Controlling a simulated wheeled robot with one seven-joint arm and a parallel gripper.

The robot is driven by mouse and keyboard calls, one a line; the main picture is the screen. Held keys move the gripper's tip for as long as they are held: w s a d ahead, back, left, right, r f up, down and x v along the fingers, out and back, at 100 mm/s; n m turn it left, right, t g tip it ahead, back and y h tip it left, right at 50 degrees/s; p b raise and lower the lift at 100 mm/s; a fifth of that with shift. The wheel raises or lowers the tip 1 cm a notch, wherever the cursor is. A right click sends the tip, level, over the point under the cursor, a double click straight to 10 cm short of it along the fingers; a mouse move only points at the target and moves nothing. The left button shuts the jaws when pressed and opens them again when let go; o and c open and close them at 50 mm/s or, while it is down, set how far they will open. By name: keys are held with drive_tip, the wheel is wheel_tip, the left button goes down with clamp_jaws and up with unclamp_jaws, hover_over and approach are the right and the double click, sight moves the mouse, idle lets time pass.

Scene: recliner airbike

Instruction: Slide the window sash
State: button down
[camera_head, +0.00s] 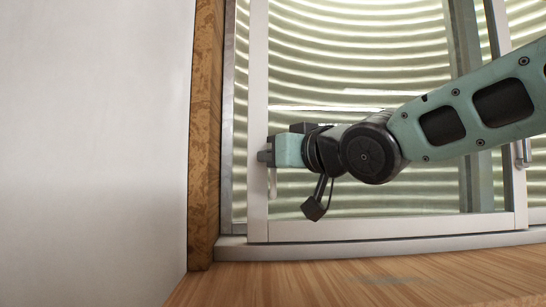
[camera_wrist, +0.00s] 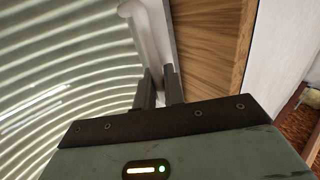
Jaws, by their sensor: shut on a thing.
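The window sash (camera_head: 258,205) is a pale metal frame with glass, standing near the left side of the window frame. Its left upright carries a slim metal handle (camera_head: 273,184), mostly covered by my gripper. My gripper (camera_head: 265,156) is at this upright, pointing left, and is shut on the sash handle. In the wrist view, the two dark fingers (camera_wrist: 160,87) sit on either side of the pale handle (camera_wrist: 146,30). The exact contact between the fingertips and handle is hard to see.
A brown wooden post (camera_head: 205,140) and a white wall (camera_head: 95,140) are on the left. A wooden surface (camera_head: 350,280) runs below the window. Another metal handle (camera_head: 524,152) is at the right. Ribbed corrugated material shows behind the glass.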

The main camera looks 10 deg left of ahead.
idle(0.3)
drive_tip(key=c, duration=1.6)
unclamp_jaws()
drive_tip(key=shift+s, duration=0.1)
drive_tip(key=shift+c, duration=0.2)
drive_tip(key=shift+d, duration=0.15)
drive_tip(key=p+v, duration=0.5)
drive_tip(key=v, duration=1.2)
drive_tip(key=shift+s, duration=0.1)
